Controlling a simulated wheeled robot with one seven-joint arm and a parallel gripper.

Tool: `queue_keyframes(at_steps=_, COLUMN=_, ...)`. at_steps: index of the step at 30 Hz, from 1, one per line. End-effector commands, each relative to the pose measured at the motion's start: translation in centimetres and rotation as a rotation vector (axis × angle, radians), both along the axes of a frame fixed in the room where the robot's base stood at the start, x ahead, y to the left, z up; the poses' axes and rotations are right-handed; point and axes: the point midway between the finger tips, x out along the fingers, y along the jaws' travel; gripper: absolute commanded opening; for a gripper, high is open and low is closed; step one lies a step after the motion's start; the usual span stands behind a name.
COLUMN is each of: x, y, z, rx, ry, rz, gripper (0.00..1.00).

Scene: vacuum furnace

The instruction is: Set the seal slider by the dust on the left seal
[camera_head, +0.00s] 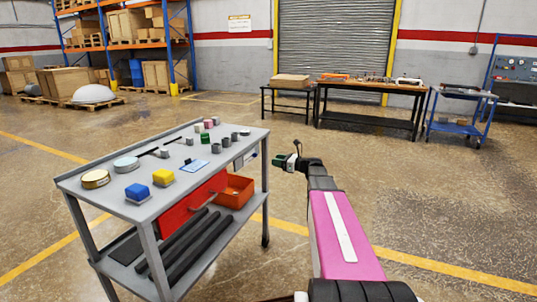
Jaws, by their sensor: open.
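A grey cart (152,207) stands at left. On its top are a gold round piece (95,179) at the left end and a pale blue round piece (126,163) beside it. Either could be a seal; I cannot tell, and dust is too small to make out. Dark slots run along the back of the top, with a small grey knob (164,152) that may be the slider; its setting cannot be read. My gripper (280,160) is open, empty and just off the cart's right end, apart from everything on it.
A blue block (137,192), a yellow block (163,177), a small card (195,166) and several small cylinders (216,148) stand on the cart top. A red drawer or box (190,204) and orange bin (232,190) sit below. Workbenches (368,88) are far behind; floor at right is clear.

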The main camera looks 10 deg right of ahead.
Motion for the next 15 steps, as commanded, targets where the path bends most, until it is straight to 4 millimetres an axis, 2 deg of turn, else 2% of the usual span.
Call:
queue_keyframes(at_steps=5, x=0.9, y=0.5, z=0.4, rx=0.027, ry=0.006, rz=-0.004, gripper=0.43)
queue_keyframes(at_steps=15, x=4.3, y=5.2, z=0.4, rx=0.024, ry=0.005, rz=-0.003, gripper=0.43)
